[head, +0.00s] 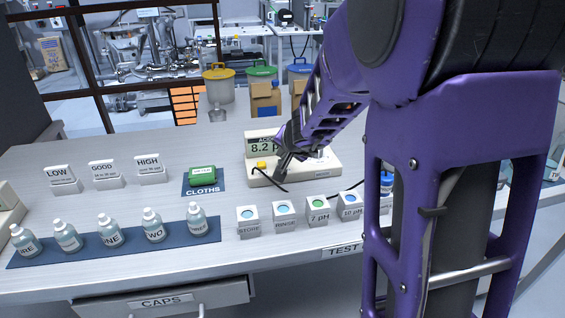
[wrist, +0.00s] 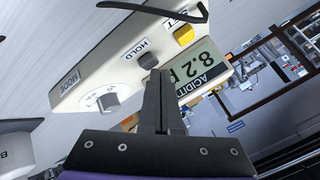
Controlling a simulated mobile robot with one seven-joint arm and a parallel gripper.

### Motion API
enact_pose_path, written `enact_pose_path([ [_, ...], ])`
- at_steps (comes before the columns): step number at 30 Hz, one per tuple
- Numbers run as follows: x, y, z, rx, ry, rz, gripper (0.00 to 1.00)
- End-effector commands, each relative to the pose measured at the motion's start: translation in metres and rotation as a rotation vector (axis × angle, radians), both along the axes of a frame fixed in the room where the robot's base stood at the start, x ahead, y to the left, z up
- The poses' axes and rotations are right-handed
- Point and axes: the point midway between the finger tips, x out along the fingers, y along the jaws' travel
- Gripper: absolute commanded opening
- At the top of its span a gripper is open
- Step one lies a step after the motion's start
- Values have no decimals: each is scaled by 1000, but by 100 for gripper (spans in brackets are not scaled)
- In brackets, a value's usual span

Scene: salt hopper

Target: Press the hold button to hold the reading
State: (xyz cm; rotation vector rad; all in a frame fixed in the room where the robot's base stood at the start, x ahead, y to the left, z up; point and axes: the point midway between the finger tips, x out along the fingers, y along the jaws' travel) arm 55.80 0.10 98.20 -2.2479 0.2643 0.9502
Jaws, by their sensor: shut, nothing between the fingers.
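The meter (head: 322,168) is a cream console on the bench, with a display (head: 262,146) whose visible part reads "8.2 p" under an acidity heading. In the wrist view the meter (wrist: 82,78) shows a small grey hold button (wrist: 148,61) beside its HOLD label, a yellow SET button (wrist: 184,35) and a grey knob (wrist: 107,102). My gripper (wrist: 155,74) is shut and empty, its tips right at the hold button's near edge; I cannot tell whether they touch. In the head view my gripper (head: 279,177) is over the meter's front and hides the hold button.
Small labelled pots (head: 283,215) stand in front of the meter. A green cloth pack (head: 203,176) lies on a blue mat to the left. Several bottles (head: 110,234) stand on a long dark mat (head: 40,255) at front left. A dark cable (head: 352,188) runs near the meter's right side.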

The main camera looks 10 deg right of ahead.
Motion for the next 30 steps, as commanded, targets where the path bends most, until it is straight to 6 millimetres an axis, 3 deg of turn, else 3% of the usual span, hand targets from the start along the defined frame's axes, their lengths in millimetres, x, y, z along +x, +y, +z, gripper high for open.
enact_pose_path([
  [30,0,0,-8,0,0,0,0],
])
